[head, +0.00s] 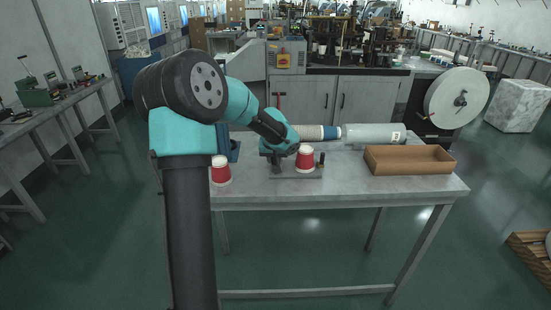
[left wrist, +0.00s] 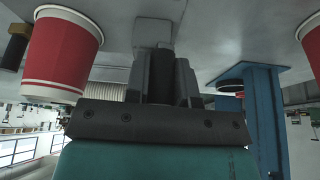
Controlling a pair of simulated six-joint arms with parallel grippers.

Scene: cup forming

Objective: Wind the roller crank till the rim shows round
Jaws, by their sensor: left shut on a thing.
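The crank's lower parts and the roller are mostly hidden. A dark post with a brass-coloured end (head: 321,160) stands right of the cup. My right gripper is not in view.
Another red cup (head: 220,174) stands at the table's left, by a blue stand (head: 233,152). A pale roll with a blue band (head: 330,132) and a grey cylinder (head: 373,135) lie behind. An open brown tray (head: 410,168) is at right. The front strip is clear.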

